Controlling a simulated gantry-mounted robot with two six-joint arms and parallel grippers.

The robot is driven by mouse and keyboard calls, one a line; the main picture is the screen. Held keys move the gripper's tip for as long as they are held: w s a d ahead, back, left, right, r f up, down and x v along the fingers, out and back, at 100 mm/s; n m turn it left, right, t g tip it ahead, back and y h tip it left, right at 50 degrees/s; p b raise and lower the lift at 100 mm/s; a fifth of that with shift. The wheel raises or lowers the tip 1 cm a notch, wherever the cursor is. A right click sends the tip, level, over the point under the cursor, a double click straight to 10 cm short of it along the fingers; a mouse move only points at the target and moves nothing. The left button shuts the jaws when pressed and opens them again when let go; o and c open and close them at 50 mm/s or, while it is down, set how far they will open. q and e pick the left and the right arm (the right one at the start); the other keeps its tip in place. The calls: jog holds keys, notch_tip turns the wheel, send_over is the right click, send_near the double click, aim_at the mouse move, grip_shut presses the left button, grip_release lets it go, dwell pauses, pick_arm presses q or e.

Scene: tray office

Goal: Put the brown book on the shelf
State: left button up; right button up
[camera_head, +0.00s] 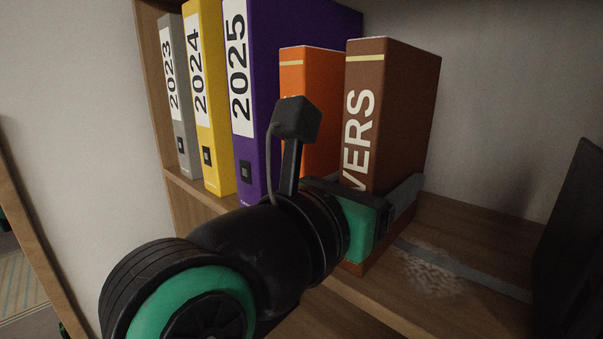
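The brown book (400,115) stands upright on the wooden shelf (480,225), just right of the orange book (310,145). Its spine faces out and shows the letters "VERS"; the lower spine is covered by my gripper. The book's bottom edge shows just below the gripper.
Grey (175,95), yellow (208,95) and purple (255,90) binders, labelled 2023, 2024 and 2025, stand left of the orange book. A dark panel (572,245) stands at the right edge.

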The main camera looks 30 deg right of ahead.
jog(key=shift+o, duration=0.4)
jog(key=shift+r, duration=0.15)
jog(key=b+v, duration=0.1)
jog(key=v, duration=1.1)
jog(key=shift+a, duration=0.1)
